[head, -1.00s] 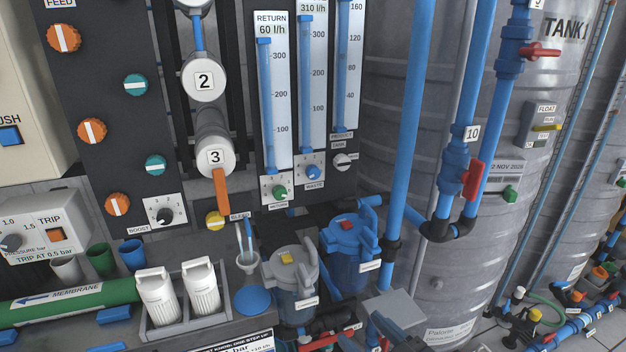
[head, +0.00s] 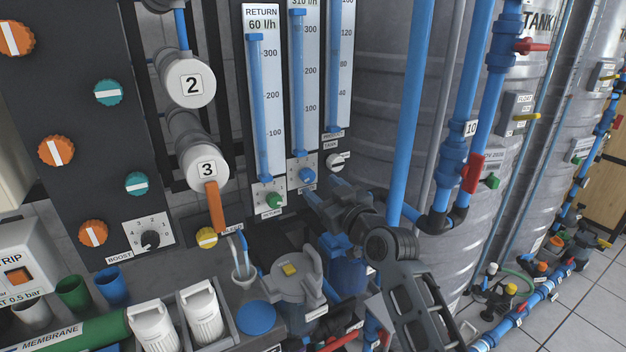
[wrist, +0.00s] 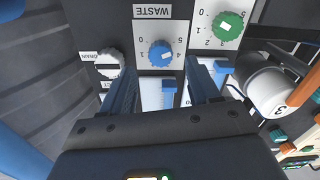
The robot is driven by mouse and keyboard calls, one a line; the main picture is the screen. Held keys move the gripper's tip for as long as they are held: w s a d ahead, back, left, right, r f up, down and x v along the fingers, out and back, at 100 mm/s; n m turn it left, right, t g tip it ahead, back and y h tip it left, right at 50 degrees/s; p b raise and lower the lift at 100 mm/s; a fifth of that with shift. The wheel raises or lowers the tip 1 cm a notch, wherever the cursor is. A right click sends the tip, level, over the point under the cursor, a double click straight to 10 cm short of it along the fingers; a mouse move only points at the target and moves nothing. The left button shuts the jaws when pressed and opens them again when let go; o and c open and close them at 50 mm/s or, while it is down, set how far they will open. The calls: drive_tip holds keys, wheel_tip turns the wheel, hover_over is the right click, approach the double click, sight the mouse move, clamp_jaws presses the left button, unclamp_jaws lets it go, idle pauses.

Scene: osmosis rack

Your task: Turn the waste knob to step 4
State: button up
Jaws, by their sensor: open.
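The waste knob (wrist: 160,53) is a round blue knob on a white dial plate under the label WASTE in the wrist view. Numbers ring it, but I cannot tell which one its white mark points at. In the head view the waste knob (head: 307,175) sits below the middle flow meter. My gripper (wrist: 163,75) is open, with its two fingers apart and nothing between them. The fingers point toward the panel, just short of the knob and to either side of it. In the head view my gripper (head: 318,199) is just below and right of the knob.
A green return knob (wrist: 228,26) is beside the waste plate, and a white drain knob (wrist: 108,64) is on its other side. A blue vertical pipe (head: 411,110) stands right of the panel. Filter housings (head: 290,272) stand below.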

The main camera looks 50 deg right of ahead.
sight(310, 179)
drive_tip(key=shift+p+x, duration=0.3)
drive_tip(key=shift+x, duration=2.05)
drive_tip(key=c, duration=1)
